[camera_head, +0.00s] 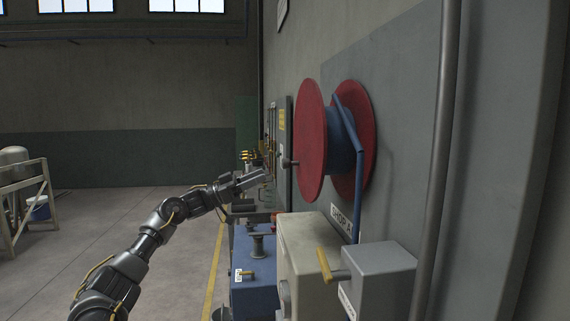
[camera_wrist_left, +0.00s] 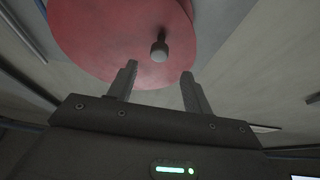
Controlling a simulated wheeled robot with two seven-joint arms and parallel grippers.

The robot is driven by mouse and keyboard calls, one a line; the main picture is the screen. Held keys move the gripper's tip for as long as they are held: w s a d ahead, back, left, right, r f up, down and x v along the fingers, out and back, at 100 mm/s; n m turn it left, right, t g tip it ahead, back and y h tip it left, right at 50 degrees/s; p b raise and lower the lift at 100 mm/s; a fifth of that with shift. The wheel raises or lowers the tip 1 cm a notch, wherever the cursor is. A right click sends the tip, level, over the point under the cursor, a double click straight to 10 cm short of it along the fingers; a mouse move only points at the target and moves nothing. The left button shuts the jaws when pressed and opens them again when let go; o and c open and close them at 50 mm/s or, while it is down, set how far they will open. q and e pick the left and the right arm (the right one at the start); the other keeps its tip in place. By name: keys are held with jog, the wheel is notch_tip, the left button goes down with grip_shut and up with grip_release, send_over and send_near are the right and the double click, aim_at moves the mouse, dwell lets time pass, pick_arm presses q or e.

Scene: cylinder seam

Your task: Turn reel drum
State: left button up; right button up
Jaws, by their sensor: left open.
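The reel drum (camera_head: 311,140) has two red discs with a blue hose wound between them, and it is mounted on the grey wall panel at the right. A small dark crank knob (camera_head: 288,163) sticks out from its near disc. My left gripper (camera_head: 262,174) is just left of and slightly below the knob. In the left wrist view, the open fingers (camera_wrist_left: 158,85) point toward the red disc (camera_wrist_left: 115,35), with the knob (camera_wrist_left: 159,48) ahead of and between them. The fingers look empty and apart from the knob. My right gripper is not in view.
Below the drum stand a beige box (camera_head: 312,255), a grey box (camera_head: 380,275) with a yellow handle (camera_head: 324,264), and a blue cabinet (camera_head: 252,270). A blue hose end (camera_head: 357,190) hangs from the drum. A vertical pipe (camera_head: 440,150) runs at right. Open floor (camera_head: 130,215) lies left.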

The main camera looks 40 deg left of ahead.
aim_at(285, 164)
pick_arm(q)
jog(key=p+x, duration=0.4)
jog(key=x, duration=0.4)
jog(key=shift+w+d+r+p, duration=0.25)
jog(key=shift+r+p, duration=0.05)
jog(key=shift+w+d, duration=0.3)
jog(key=shift+w, duration=0.05)
jog(key=shift+a, duration=0.1)
grip_shut()
